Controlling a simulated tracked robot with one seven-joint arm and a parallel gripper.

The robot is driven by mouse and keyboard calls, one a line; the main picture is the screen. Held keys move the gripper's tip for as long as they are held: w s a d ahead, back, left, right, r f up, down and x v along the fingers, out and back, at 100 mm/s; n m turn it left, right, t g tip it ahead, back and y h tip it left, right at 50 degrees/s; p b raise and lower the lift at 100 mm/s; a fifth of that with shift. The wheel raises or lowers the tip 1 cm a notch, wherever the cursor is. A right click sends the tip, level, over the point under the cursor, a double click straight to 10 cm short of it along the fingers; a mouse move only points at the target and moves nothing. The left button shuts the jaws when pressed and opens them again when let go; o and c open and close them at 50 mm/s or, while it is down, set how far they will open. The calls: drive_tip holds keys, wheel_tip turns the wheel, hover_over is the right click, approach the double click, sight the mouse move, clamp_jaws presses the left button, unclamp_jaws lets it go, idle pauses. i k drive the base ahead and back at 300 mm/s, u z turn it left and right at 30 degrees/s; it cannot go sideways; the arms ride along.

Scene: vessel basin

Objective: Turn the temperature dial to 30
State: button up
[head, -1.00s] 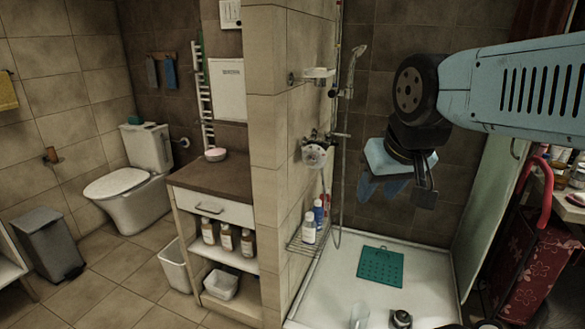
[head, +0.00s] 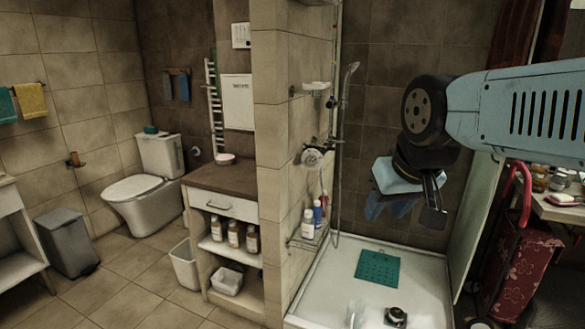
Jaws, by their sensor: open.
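A round, pale dial-like fitting (head: 313,158) sits on the tiled partition wall inside the shower, beside the shower pipe. Its markings are too small to read. My gripper (head: 405,205) is in the shower area to the right of this fitting, pointing downward, with blue and dark parts. It is open and holds nothing that I can see. A clear gap lies between it and the fitting.
The partition wall (head: 271,200) stands left of the shower. A wire shelf with bottles (head: 308,224) hangs below the fitting. A hand shower (head: 350,75) hangs above. A green mat (head: 378,268) lies on the white tray (head: 336,262). A red cart (head: 525,250) stands at right.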

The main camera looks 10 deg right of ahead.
sight(310, 161)
drive_tip(key=z, duration=0.15)
drive_tip(key=i, duration=0.9)
drive_tip(key=u, duration=0.05)
